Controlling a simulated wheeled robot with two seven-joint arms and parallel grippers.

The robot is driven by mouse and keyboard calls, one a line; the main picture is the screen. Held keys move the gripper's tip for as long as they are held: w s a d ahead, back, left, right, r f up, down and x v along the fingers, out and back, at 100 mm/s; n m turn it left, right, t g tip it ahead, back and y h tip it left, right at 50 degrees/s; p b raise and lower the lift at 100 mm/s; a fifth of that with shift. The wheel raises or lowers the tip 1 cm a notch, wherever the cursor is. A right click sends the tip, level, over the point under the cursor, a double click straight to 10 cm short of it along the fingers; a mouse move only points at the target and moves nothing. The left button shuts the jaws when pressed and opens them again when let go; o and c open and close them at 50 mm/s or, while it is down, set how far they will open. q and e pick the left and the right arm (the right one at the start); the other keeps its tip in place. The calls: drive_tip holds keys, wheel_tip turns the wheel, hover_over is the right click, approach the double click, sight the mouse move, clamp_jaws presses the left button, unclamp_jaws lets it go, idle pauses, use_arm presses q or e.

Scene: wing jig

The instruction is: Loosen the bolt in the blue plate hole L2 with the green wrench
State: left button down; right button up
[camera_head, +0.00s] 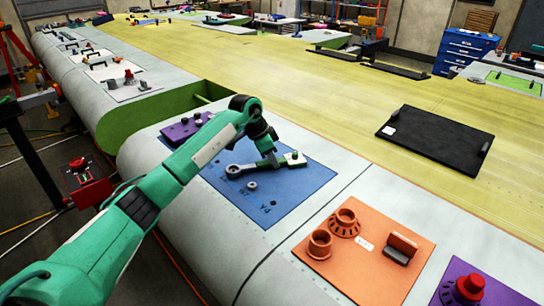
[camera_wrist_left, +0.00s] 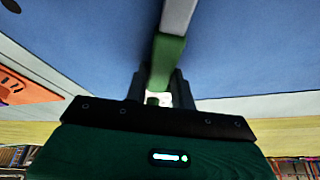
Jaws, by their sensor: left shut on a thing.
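The blue plate (camera_head: 290,195) lies on the grey wing surface. The green wrench (camera_head: 289,167) lies low over the plate, its grey ring end (camera_head: 233,171) at the left. My left gripper (camera_head: 272,161) is shut on the wrench handle. In the left wrist view the green handle (camera_wrist_left: 166,58) runs up from between the fingers (camera_wrist_left: 158,92) to a grey part (camera_wrist_left: 178,14). A small grey bolt (camera_head: 252,186) stands on the plate near the ring end, apart from it. I cannot tell whether the ring is around a bolt, and the L2 label is not readable. My right gripper is not in view.
An orange plate (camera_head: 345,272) with cylindrical fittings and a handle is at the front right. Another purple plate (camera_head: 182,130) is behind my arm. A black panel (camera_head: 436,138) lies on the yellow surface.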

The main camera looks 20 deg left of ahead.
use_arm(q)
drive_tip(key=shift+s+f, duration=0.1)
drive_tip(key=shift+f, duration=0.3)
drive_tip(key=shift+w+a+n+p, duration=0.25)
drive_tip(key=shift+a+n+p, duration=0.05)
drive_tip(key=shift+n, duration=0.2)
drive_tip(key=shift+w+a+n+t+y, duration=0.3)
drive_tip(key=shift+w+a+n, duration=0.3)
drive_tip(key=shift+a+n, duration=0.1)
drive_tip(key=shift+p, duration=0.3)
drive_tip(key=shift+w+a+n+p, duration=0.3)
drive_tip(key=shift+a+n, duration=0.1)
drive_tip(key=shift+n, duration=0.1)
drive_tip(key=shift+w+a+r+n+t+y+p, duration=0.3)
drive_tip(key=shift+w+a+n+y, duration=0.1)
drive_tip(key=shift+w+a+n, duration=0.25)
